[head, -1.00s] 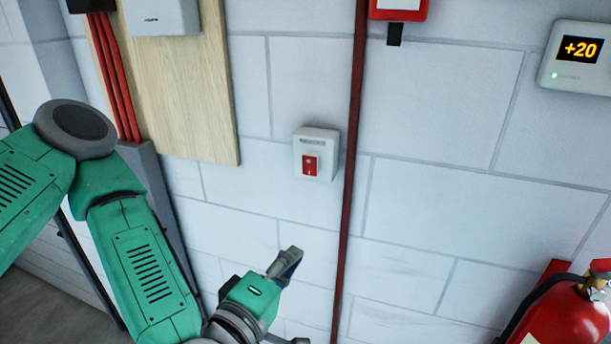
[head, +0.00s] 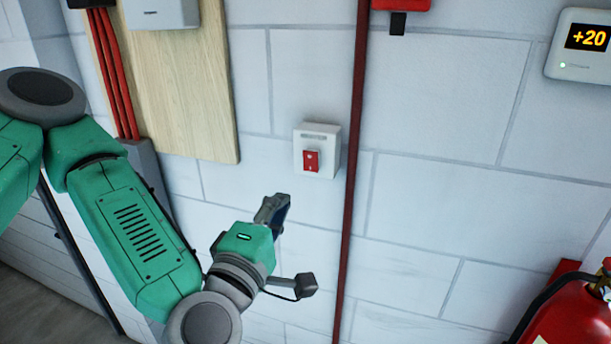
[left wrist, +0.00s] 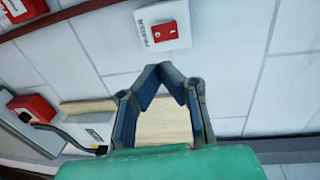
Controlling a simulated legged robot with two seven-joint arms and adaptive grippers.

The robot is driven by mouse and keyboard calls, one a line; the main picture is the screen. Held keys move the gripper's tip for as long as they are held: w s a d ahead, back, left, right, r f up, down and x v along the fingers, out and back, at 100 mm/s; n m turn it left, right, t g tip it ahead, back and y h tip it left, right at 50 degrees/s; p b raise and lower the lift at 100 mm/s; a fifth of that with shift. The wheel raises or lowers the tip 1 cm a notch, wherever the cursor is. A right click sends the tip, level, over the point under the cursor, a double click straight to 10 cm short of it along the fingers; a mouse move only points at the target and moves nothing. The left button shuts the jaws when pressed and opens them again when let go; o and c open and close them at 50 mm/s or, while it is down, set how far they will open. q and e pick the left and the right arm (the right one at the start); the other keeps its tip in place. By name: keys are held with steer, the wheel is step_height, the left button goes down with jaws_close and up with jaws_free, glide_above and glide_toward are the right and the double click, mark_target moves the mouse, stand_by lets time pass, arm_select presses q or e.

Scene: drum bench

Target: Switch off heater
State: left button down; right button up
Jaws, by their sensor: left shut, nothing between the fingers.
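A white wall switch box with a red rocker (head: 311,160) is mounted on the white block wall, left of a dark red vertical pipe. It also shows at the top of the left wrist view, with its red rocker (left wrist: 166,31). My left gripper (head: 280,202) is below and a little left of the switch, apart from it. In the left wrist view its fingertips (left wrist: 162,72) meet with nothing between them, and the switch lies beyond the tips. The display unit (head: 585,43) reads +20 with a green light lit. My right gripper is not in view.
The dark red pipe (head: 352,150) runs down the wall close right of the switch. A wooden board (head: 190,100) with red cables beside it is at upper left. A red fire extinguisher (head: 570,315) stands at lower right. The wall around the switch is otherwise clear.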

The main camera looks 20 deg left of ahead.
mark_target(309, 157)
arm_select(q)
steer(key=w, duration=0.3)
steer(key=w+r+b, duration=0.1)
steer(key=w, duration=0.6)
steer(key=shift+w+d+r, duration=0.15)
steer(key=shift+w+r, duration=0.1)
steer(key=shift+w, duration=0.7)
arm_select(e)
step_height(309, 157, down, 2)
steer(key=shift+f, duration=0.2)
arm_select(q)
steer(key=shift+w+d+r, duration=0.1)
steer(key=shift+w+r, duration=0.05)
steer(key=shift+w, duration=0.1)
steer(key=shift+s, duration=0.1)
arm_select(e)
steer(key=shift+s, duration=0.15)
